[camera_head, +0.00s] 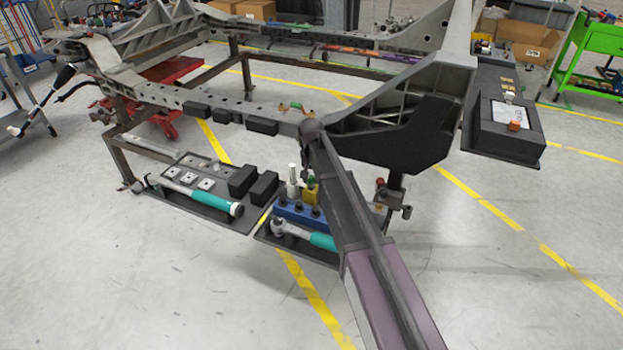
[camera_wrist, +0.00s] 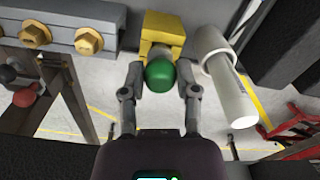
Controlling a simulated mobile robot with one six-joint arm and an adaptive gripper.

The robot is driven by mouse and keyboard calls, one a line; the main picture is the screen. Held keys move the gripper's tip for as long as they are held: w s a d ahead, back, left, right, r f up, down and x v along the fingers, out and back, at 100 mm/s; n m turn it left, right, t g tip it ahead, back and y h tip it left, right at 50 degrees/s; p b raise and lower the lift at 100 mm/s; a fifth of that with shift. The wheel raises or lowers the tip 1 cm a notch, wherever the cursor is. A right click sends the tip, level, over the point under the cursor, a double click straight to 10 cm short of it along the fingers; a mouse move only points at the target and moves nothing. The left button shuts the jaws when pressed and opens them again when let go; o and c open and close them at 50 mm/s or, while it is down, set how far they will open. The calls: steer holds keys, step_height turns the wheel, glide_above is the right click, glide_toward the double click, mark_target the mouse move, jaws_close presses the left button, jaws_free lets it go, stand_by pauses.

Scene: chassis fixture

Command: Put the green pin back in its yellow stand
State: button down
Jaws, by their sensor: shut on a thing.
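The green pin (camera_wrist: 160,73) shows its round green head between the two fingers of my gripper (camera_wrist: 161,78), which is shut on it in the wrist view. The yellow stand (camera_wrist: 162,32) is directly beyond the pin head, overlapping it in this view. My arm hides most of the gripper there.
A white cylinder (camera_wrist: 228,85) stands close to the right of the stand, also in the head view (camera_head: 293,182). A grey bar with brass bolts (camera_wrist: 85,42) is at left. The blue block (camera_head: 297,213) and a teal-handled wrench (camera_head: 321,241) lie in front; the chassis frame (camera_head: 262,126) is behind.

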steer(key=shift+f+b, duration=0.35)
steer(key=shift+f, duration=0.1)
steer(key=shift+c, duration=1.3)
jaws_free()
steer(key=shift+c, duration=0.7)
steer(key=shift+r, duration=0.2)
steer(key=shift+r+p, duration=3.4)
steer(key=shift+p, duration=0.15)
